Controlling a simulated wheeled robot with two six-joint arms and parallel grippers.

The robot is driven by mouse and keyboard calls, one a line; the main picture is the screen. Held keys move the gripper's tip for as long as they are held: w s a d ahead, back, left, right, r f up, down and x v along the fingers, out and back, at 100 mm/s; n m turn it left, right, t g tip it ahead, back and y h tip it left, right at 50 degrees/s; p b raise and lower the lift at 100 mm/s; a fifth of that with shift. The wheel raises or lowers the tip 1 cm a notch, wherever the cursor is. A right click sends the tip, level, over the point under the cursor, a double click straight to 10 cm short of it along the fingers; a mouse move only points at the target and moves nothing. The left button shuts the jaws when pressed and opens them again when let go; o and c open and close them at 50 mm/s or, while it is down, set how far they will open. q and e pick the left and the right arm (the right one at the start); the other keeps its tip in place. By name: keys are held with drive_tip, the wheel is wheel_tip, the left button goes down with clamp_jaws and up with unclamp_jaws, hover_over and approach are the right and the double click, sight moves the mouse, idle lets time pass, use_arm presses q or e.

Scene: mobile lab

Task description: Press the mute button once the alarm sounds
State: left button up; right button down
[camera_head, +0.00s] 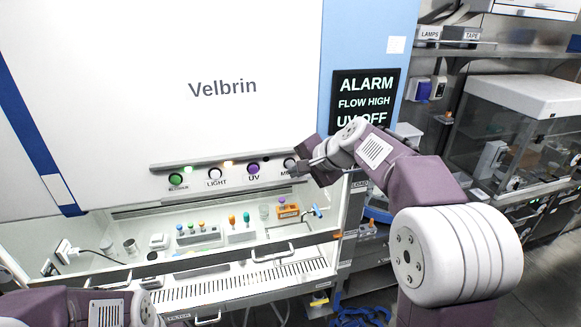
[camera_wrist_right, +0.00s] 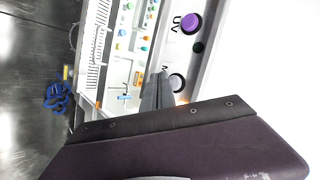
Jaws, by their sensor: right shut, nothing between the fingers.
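The alarm display (camera_head: 365,100) on the blue cabinet side reads "ALARM, FLOW HIGH, UV OFF". The mute button (camera_head: 289,162) is the rightmost in the row on the cabinet front, its label partly hidden by my right gripper (camera_head: 298,170).
The purple UV button (camera_head: 253,169), the LIGHT button (camera_head: 214,174) and the green blower button (camera_head: 176,179) share the panel. Below, the open cabinet holds small bottles and an orange box (camera_head: 288,211). A clear-walled enclosure (camera_head: 510,130) stands on the right.

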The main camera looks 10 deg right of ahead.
drive_tip(key=s+b, duration=0.2)
drive_tip(key=s, duration=0.3)
drive_tip(key=shift+d+b, duration=0.1)
drive_tip(key=shift+b, duration=0.2)
drive_tip(key=shift+w, duration=0.1)
